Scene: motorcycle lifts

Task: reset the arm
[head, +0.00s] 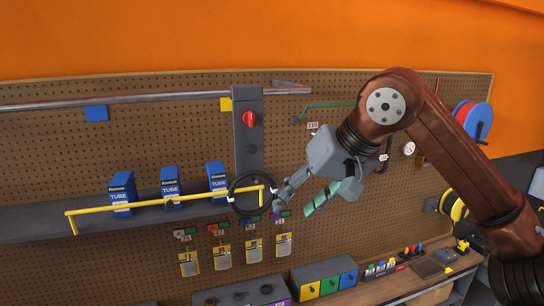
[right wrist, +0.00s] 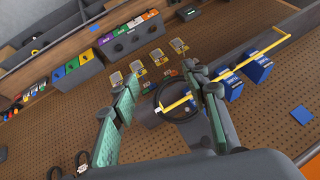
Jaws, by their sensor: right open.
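My right arm comes in from the right in the head view, and its gripper (head: 294,207) is in front of the pegboard, pointing down and left. Its two fingers are spread apart with nothing seen between them. In the right wrist view the gripper (right wrist: 162,80) also shows its fingers apart. A black ring (head: 231,194) is just left of the fingertips, around the right end of a yellow bar (head: 150,204). In the right wrist view the ring (right wrist: 158,108) lies beyond the fingers, partly hidden by the right one. My left gripper is not in view.
A grey panel with a red knob (head: 249,119) stands behind the ring. Blue tube boxes (head: 170,187) stand on a grey shelf (head: 40,219) behind the yellow bar. Small packets (head: 222,258) hang below. A workbench (head: 415,277) with bins (head: 325,283) is lower right.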

